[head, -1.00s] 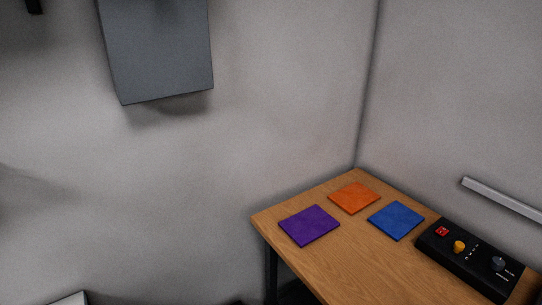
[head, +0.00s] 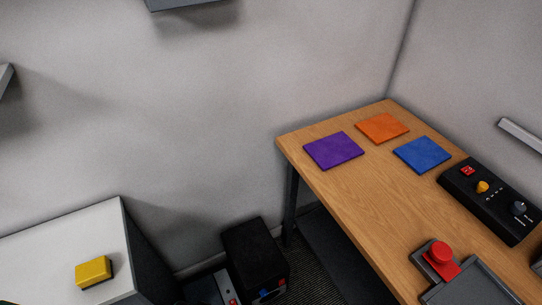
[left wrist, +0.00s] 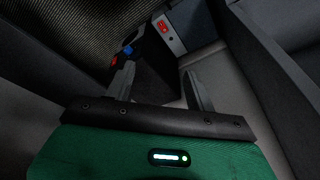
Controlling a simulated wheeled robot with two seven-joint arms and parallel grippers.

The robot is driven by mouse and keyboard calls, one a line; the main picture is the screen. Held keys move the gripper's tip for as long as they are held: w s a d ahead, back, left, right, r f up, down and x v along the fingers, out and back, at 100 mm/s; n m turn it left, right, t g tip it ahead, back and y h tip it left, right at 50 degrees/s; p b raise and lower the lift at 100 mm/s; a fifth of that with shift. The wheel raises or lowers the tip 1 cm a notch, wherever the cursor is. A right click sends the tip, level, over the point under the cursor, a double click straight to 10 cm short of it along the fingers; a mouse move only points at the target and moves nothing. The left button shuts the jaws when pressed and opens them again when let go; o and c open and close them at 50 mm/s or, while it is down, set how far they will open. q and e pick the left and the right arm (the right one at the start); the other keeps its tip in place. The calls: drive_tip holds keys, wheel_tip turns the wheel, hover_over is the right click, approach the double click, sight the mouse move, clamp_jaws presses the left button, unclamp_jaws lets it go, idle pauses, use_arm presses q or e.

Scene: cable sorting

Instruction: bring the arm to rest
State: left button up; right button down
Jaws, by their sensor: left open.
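My left gripper (left wrist: 160,72) shows in the left wrist view with its two grey fingers spread apart and nothing between them. Its dark palm and a green casing with a lit indicator fill the lower part of that view. Beyond the fingers is a dark box (left wrist: 158,80), with a grey strip bearing a red switch (left wrist: 163,27) nearby. Neither of my grippers shows in the head view.
A white-topped cabinet (head: 60,240) bears a yellow block (head: 93,271).

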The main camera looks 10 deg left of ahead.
use_arm(q)
drive_tip(key=s+a+f, duration=0.2)
drive_tip(key=s+f, duration=0.8)
drive_tip(key=f, duration=0.3)
drive_tip(key=s+a+f+g, duration=0.1)
drive_tip(key=s+f, duration=1)
drive_tip(key=f, duration=0.3)
drive_tip(key=shift+s+a+f+g, duration=0.15)
drive_tip(key=shift+a+f+g, duration=0.15)
drive_tip(key=shift+a, duration=0.1)
